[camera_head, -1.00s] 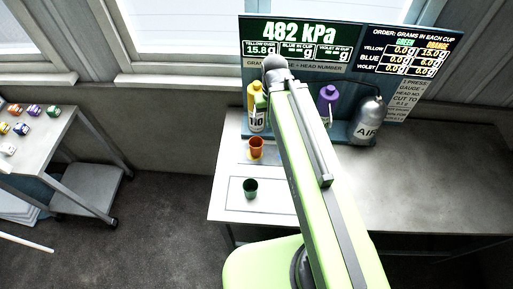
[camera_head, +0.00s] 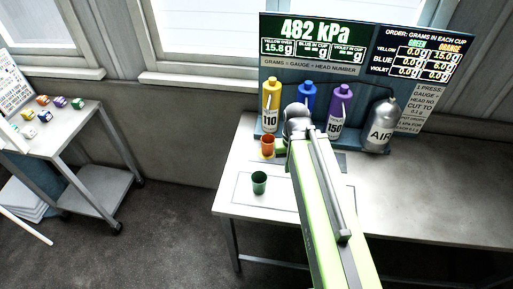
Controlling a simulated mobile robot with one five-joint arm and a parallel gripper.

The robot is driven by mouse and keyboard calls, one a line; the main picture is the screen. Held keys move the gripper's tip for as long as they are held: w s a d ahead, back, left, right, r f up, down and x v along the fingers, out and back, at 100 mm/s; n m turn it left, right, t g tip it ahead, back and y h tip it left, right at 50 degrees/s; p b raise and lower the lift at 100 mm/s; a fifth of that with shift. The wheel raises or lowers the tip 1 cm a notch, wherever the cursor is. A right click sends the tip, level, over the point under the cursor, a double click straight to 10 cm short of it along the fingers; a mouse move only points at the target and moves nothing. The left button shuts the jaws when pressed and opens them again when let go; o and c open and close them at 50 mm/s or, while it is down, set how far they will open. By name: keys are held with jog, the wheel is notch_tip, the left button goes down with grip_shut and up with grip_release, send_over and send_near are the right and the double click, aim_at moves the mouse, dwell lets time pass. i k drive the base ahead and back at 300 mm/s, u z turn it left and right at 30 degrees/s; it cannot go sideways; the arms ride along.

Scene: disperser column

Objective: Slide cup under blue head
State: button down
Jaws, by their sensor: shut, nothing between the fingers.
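The orange cup (camera_head: 267,147) stands upright on the bench below the yellow head (camera_head: 271,103). The blue head (camera_head: 305,97) is just right of the yellow one, its lower part hidden by my arm. The green cup (camera_head: 259,182) stands nearer the bench's front edge. My gripper (camera_head: 281,147) is low, close to the right side of the orange cup, and mostly hidden behind my wrist. It is shut and empty. I cannot tell whether it touches the cup.
The violet head (camera_head: 340,112) and grey AIR tank (camera_head: 378,127) stand to the right at the back. The board (camera_head: 366,46) shows 482 kPa and 15.8 g for yellow. The bench's right side is clear. A side table (camera_head: 65,143) with small coloured blocks is at left.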

aim_at(267, 140)
jog(key=u, duration=0.05)
jog(key=k, duration=1.2)
jog(key=u, duration=1)
jog(key=i, duration=1.35)
jog(key=u, duration=0.5)
jog(key=i, duration=1.15)
jog(key=z, duration=0.35)
